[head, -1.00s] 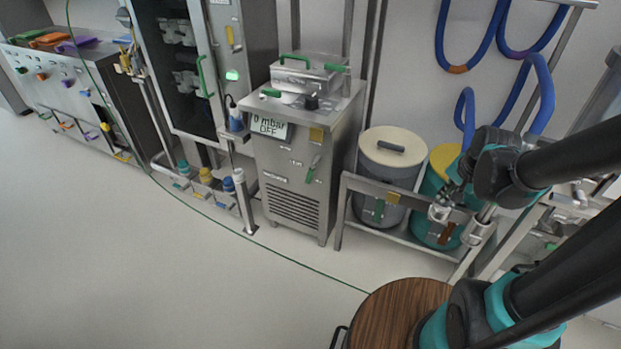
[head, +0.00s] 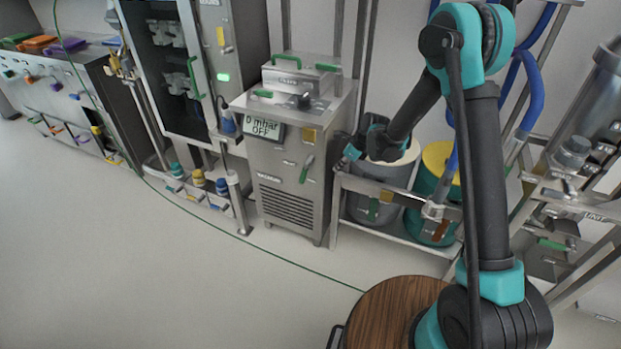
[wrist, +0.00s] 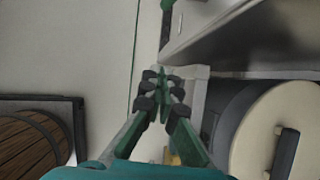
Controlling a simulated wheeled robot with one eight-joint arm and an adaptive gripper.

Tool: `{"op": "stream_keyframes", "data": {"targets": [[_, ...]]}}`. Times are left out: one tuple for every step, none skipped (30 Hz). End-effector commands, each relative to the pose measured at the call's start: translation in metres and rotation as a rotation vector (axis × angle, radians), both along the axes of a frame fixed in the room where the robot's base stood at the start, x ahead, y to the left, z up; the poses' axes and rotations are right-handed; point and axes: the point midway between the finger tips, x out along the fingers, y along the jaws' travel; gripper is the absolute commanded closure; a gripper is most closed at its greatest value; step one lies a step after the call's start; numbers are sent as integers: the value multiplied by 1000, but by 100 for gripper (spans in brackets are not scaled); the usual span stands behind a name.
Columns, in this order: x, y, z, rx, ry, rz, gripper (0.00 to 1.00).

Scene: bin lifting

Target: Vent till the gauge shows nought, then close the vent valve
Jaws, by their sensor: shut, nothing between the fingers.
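The steel vacuum unit (head: 290,205) stands at the middle, and its display (head: 262,129) reads "0 mbar OFF". A green-handled lever (head: 307,168) sits on its front at the right, tilted from upright; its label is too small to read, so I cannot be sure it is the vent valve. My gripper (head: 350,150) is just right of the unit, in front of the grey drum and apart from the lever. In the wrist view my gripper (wrist: 163,85) is shut and empty. A small green piece at the top there may be a handle.
The grey drum (head: 365,205) with a cream lid and the teal drum (head: 428,210) stand in a steel rack right of the unit. A round wooden top (head: 385,310) is in front. A green hose (head: 290,262) crosses the otherwise clear floor.

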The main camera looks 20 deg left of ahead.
Motion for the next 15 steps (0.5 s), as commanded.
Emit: {"op": "stream_keyframes", "data": {"targets": [[0, 13, -10, 12, 26, -27, 100], [0, 18, -14, 18, 41, -45, 100], [0, 24, -19, 24, 57, -65, 100], [0, 28, -22, 28, 67, -79, 100], [0, 31, -24, 31, 76, -88, 100], [-1, 34, -26, 35, 85, -98, 100], [-1, 35, -28, 37, 89, -104, 100], [-1, 37, -29, 38, 92, -108, 100], [-1, 38, -31, 38, 95, -110, 100], [0, 39, -33, 38, 95, -111, 100], [0, 41, -35, 38, 95, -111, 100], [0, 42, -39, 38, 95, -110, 100], [0, 44, -42, 38, 95, -110, 100], [1, 46, -46, 38, 94, -109, 100], [1, 49, -51, 38, 93, -110, 100]]}}
